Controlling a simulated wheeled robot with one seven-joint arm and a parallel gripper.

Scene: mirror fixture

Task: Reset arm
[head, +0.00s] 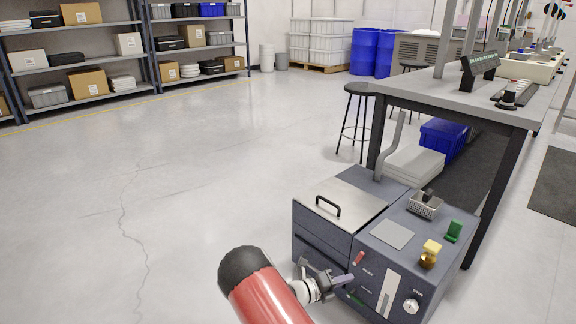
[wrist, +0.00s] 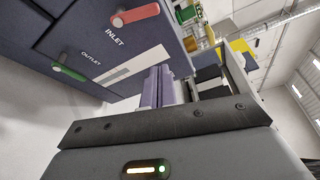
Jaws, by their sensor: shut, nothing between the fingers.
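My arm's red link reaches in from the bottom of the head view. My gripper (head: 349,279) is close to the front of a dark blue machine, and its purple fingers (wrist: 158,88) are together and empty in the wrist view. The machine (head: 345,240) has a red lever (head: 358,258) marked INLET and a green lever marked OUTLET (wrist: 69,72). The red lever also shows in the wrist view (wrist: 135,15). I cannot tell whether the gripper touches the machine's front. A metal lid (head: 345,204) with a black handle appears closed.
On the machine are a wire basket (head: 425,205), a yellow piece (head: 430,253) and a green piece (head: 453,231). A round knob (head: 411,306) is on its front. A workbench (head: 480,100) and stool (head: 360,90) stand behind. The floor to the left is clear up to the shelves (head: 120,50).

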